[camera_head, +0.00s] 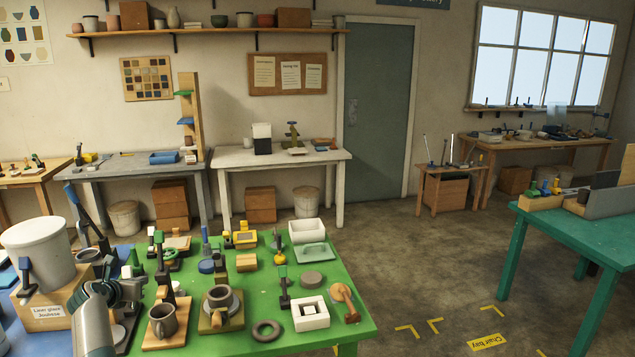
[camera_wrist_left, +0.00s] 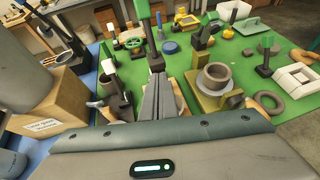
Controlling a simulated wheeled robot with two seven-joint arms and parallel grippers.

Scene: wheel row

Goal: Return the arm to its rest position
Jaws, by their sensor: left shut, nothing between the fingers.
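My left gripper (camera_head: 134,289) is at the front left of the green table (camera_head: 310,347) in the head view, with my arm coming up from the bottom left. In the left wrist view its two fingers (camera_wrist_left: 160,88) lie together, with nothing between them. A grey mug (camera_head: 163,320) on a wooden board stands close to the right of my gripper. A grey pot (camera_head: 220,298) on a wooden stand (camera_wrist_left: 205,103) is farther right. My right gripper is not in view.
A cardboard box (camera_head: 42,307) with a large grey bucket (camera_head: 38,252) on it stands left of my arm. Small tools and parts crowd the green table, including a grey ring (camera_head: 266,331) and a white square block (camera_head: 310,314). The floor to the right is open.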

